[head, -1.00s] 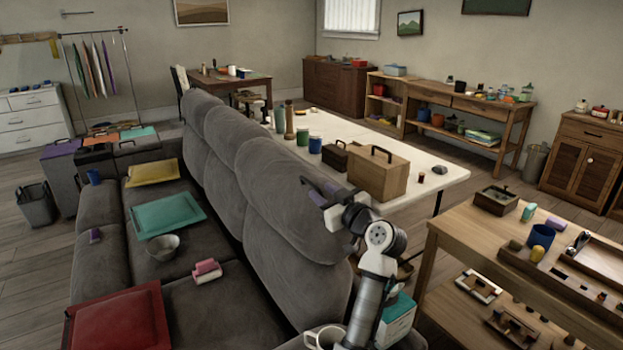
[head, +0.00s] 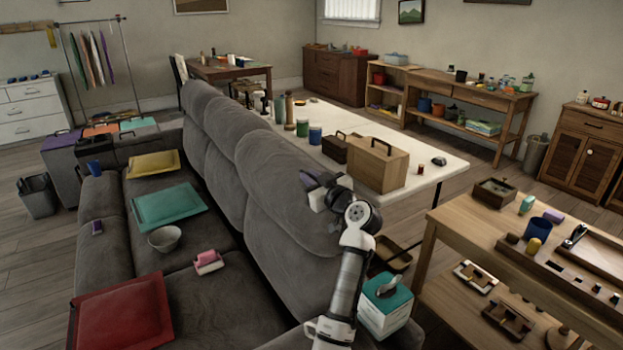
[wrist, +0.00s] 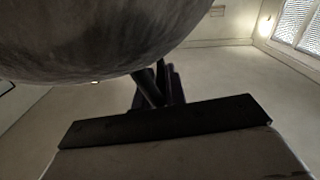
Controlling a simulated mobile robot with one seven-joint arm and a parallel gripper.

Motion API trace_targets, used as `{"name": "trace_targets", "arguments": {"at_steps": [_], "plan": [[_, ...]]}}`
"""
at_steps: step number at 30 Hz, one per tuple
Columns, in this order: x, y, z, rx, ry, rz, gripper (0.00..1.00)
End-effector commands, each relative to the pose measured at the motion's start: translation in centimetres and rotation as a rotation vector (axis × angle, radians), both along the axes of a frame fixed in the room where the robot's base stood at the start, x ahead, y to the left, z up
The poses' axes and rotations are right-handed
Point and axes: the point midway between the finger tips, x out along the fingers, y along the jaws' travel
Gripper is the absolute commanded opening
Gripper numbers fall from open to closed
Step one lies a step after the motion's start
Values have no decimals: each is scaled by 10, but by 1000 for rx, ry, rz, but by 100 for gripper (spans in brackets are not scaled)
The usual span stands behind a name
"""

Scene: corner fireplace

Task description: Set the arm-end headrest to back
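The grey sofa (head: 200,285) runs away from me, with a row of padded headrests along its back. The arm-end headrest (head: 285,205) is the nearest one, and it stands upright. My gripper (head: 312,183) is at the upper rear edge of this headrest, on the side facing the white table. In the wrist view the headrest's rounded grey underside or back (wrist: 90,40) fills the upper left, close to my dark fingers (wrist: 160,85). I cannot tell whether they touch it. The finger gap is unclear, and nothing is seen held.
A white table (head: 420,195) with a wooden box (head: 378,168) stands just behind the sofa. A teal-topped tissue box (head: 386,305) is beside my arm. A wooden workbench (head: 470,235) stands at right. Cushions, a bowl (head: 165,239) and a red tray-like cushion (head: 122,312) lie on the seats.

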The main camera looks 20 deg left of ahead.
Motion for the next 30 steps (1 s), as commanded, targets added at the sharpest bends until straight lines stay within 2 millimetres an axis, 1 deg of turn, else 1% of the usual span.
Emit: {"name": "trace_targets", "arguments": {"at_steps": [8, 11, 14, 16, 21, 25, 30], "plan": [[0, 0, -1, 1, 1, 0, 0], [5, -4, -2, 2, 0, -1, 0], [16, -13, -4, 3, 0, -3, 0], [28, -23, -5, 11, 9, -5, 0], [58, -46, -5, 90, 115, -4, 0], [71, -56, -7, 132, 171, -3, 0], [76, -60, -8, 150, 195, -3, 0]]}}
